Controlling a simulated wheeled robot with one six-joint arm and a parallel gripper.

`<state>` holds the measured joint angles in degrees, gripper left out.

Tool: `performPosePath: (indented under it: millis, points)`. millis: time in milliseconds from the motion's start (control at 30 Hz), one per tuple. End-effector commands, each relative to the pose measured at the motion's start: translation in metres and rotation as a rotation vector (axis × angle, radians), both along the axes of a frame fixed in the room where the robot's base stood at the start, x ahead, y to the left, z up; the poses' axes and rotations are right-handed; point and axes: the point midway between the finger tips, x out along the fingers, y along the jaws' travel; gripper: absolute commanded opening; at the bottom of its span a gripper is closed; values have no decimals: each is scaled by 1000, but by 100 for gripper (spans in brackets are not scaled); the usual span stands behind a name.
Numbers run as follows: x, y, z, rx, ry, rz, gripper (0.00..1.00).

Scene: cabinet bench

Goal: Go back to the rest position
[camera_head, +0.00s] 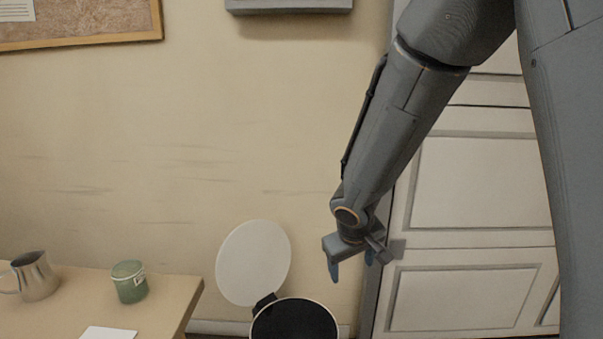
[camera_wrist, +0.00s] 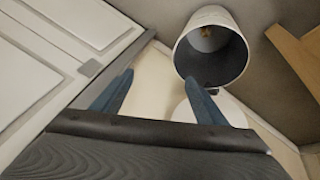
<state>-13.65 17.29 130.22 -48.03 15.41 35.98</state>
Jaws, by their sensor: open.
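My gripper (camera_head: 350,272) hangs from my arm at the right of the head view, in front of the wall and beside a white panelled door. Its two blue fingers are apart with nothing between them. In the wrist view my gripper (camera_wrist: 160,92) also shows open and empty. Below and to the left of it in the head view stands a round bin (camera_head: 294,320) with a dark inside. The bin's white lid (camera_head: 254,262) is raised. In the wrist view the bin (camera_wrist: 188,62) shows a small brownish thing (camera_wrist: 207,32) inside, too small to name.
A wooden bench (camera_head: 185,290) stands at the lower left. On it are a metal pitcher (camera_head: 36,276), a green tin (camera_head: 129,282) and a white card (camera_head: 108,333). The panelled door (camera_head: 475,185) is close on the right. The wall space left of my arm is clear.

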Motion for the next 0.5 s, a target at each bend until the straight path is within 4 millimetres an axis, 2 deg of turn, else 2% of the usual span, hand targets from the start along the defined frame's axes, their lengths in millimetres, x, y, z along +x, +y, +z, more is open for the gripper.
performPosePath:
  millis: [33,200,300,500]
  points:
    - [-17,-8,16,-8,13,-35,66]
    - [-90,-23,48,-1,121,-132,66]
    - [-128,-22,59,25,187,-163,66]
    - [-182,-14,71,87,287,-183,66]
